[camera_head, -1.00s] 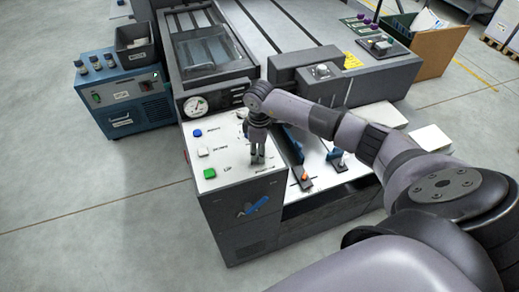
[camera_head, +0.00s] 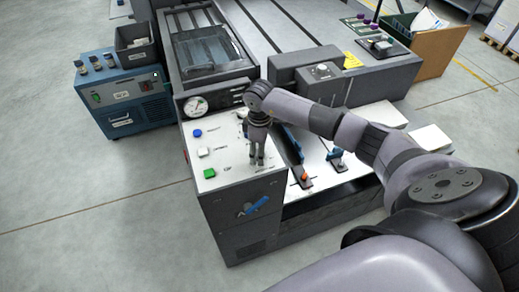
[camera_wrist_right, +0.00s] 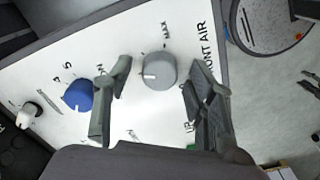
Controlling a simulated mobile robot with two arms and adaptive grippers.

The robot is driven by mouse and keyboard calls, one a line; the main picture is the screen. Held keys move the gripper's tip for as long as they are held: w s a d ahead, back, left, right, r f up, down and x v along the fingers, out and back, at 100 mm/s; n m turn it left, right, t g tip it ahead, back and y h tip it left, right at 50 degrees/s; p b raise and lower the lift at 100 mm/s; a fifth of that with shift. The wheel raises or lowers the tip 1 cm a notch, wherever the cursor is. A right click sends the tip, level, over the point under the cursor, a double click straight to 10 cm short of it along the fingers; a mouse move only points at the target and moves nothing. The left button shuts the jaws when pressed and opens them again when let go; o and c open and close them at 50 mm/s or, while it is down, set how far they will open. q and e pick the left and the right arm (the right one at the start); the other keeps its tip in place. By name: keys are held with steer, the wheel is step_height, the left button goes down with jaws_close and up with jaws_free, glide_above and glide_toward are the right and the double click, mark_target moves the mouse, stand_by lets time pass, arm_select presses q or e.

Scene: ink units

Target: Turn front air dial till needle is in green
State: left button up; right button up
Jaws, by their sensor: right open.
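The front air dial (camera_wrist_right: 159,71) is a round grey knob with a white pointer mark, beside the printed words FRONT AIR and MAX in the right wrist view. My right gripper (camera_wrist_right: 160,90) is open, with one finger on each side of the dial; I cannot tell whether they touch it. In the head view my right gripper (camera_head: 257,160) points down over the white panel (camera_head: 225,167) and hides the dial.
A blue knob (camera_wrist_right: 78,95) and a white knob (camera_wrist_right: 28,115) are left of the dial in the wrist view. An orange-tipped lever (camera_head: 304,176) lies right of my gripper.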

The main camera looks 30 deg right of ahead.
step_height(320, 180, up, 12)
stand_by(0.4)
steer(key=shift+a+f, duration=0.1)
steer(key=shift+f, duration=0.05)
stand_by(2.1)
